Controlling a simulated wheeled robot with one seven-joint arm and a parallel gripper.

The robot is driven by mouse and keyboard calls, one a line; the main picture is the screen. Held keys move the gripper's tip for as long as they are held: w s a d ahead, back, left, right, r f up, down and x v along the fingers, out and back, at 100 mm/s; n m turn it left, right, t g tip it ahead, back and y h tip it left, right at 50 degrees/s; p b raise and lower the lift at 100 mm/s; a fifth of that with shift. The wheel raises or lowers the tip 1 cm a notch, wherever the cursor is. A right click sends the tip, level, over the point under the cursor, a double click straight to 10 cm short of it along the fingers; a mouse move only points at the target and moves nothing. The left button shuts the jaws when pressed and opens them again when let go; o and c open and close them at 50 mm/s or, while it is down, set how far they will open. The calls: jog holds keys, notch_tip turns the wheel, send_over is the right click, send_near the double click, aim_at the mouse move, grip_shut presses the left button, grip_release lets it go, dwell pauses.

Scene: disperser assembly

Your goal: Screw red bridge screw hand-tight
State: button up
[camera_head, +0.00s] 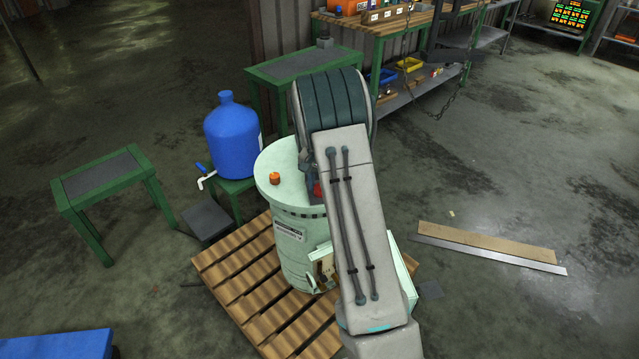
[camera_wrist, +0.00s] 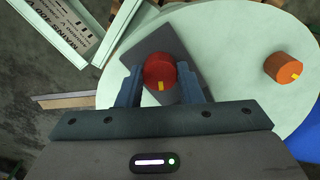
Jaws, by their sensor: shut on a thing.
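The red bridge screw (camera_wrist: 160,72) is a red round knob with a yellow mark, seen from above in the wrist view. It sits over a dark grey plate (camera_wrist: 178,42) on the pale green lid (camera_wrist: 228,40) of the disperser. My gripper (camera_wrist: 161,84) is shut on the red screw, one blue-grey finger on each side. In the head view a small bit of red (camera_head: 317,190) shows beside my arm, which hides most of the gripper. An orange screw (camera_wrist: 284,67) with a yellow mark stands on the lid to the right; it also shows in the head view (camera_head: 275,178).
The pale green drum (camera_head: 296,250) stands on a wooden pallet (camera_head: 236,290). A blue jug (camera_head: 232,137) with a tap stands behind left. Green tables (camera_head: 103,172) and a workbench (camera_head: 400,28) are around it. A labelled panel (camera_wrist: 72,22) is at the upper left.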

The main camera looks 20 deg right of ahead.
jog(key=shift+r+m, duration=0.1)
jog(key=shift+m, duration=1)
jog(key=o, duration=1)
notch_tip(320, 180, up, 14)
jog(key=shift+f+p, duration=0.1)
jog(key=shift+p, duration=0.4)
